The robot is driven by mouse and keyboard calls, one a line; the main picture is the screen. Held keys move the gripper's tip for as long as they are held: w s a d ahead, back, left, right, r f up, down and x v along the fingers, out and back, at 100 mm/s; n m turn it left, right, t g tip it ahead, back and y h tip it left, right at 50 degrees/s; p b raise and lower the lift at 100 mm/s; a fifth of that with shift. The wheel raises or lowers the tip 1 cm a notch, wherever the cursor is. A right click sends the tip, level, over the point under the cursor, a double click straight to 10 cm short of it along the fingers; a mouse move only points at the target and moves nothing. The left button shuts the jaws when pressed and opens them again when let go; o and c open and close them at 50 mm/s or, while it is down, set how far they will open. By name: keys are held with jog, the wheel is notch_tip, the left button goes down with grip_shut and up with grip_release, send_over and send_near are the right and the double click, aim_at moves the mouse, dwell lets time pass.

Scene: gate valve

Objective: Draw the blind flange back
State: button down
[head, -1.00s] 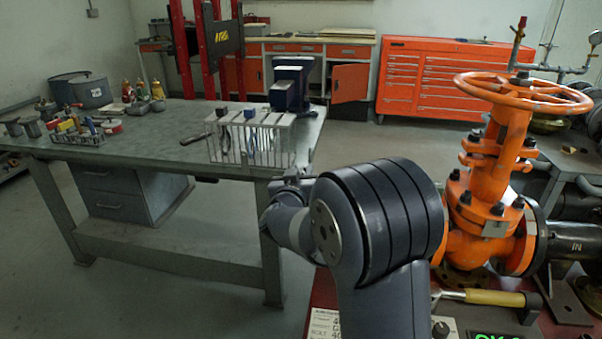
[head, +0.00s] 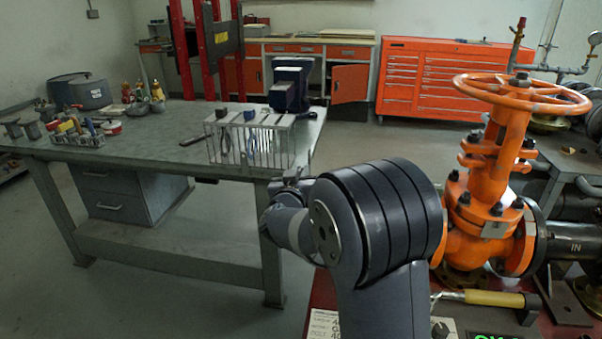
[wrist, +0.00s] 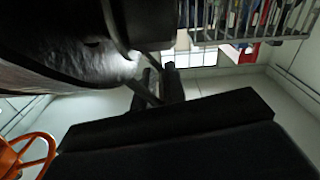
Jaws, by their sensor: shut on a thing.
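The orange gate valve (head: 485,200) with its handwheel (head: 525,92) stands at the right in the head view; part of the handwheel also shows at the lower left of the wrist view (wrist: 30,155). My arm covers the valve's left side in the head view. In the wrist view a large dark rounded metal body, which looks like the blind flange (wrist: 70,70), fills the upper left. My gripper (wrist: 160,85) is shut on it, close beside it, but the contact is dark and partly hidden. In the head view the fingers are hidden behind my arm.
A grey workbench (head: 180,150) stands at the left, with a wire rack (head: 250,140) near its right edge, close to my wrist. A yellow-handled tool (head: 490,298) lies below the valve. A dark pipe (head: 570,243) joins the valve's right side. Floor between bench and valve is open.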

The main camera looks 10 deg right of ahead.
jog(key=shift+w+a+f+p, duration=0.1)
jog(key=shift+w+a+p, duration=0.1)
jog(key=shift+a+p, duration=0.45)
jog(key=c, duration=1.6)
grip_release()
jog(key=shift+a, duration=0.15)
jog(key=shift+o, duration=0.2)
jog(key=v, duration=1)
jog(key=shift+s, duration=0.35)
jog(key=shift+w, duration=0.1)
jog(key=x, duration=0.3)
jog(key=b+x, duration=0.1)
jog(key=x, duration=0.3)
jog(key=d+x, duration=0.1)
jog(key=x, duration=0.2)
jog(key=shift+d+b, duration=0.25)
jog(key=shift+b, duration=0.1)
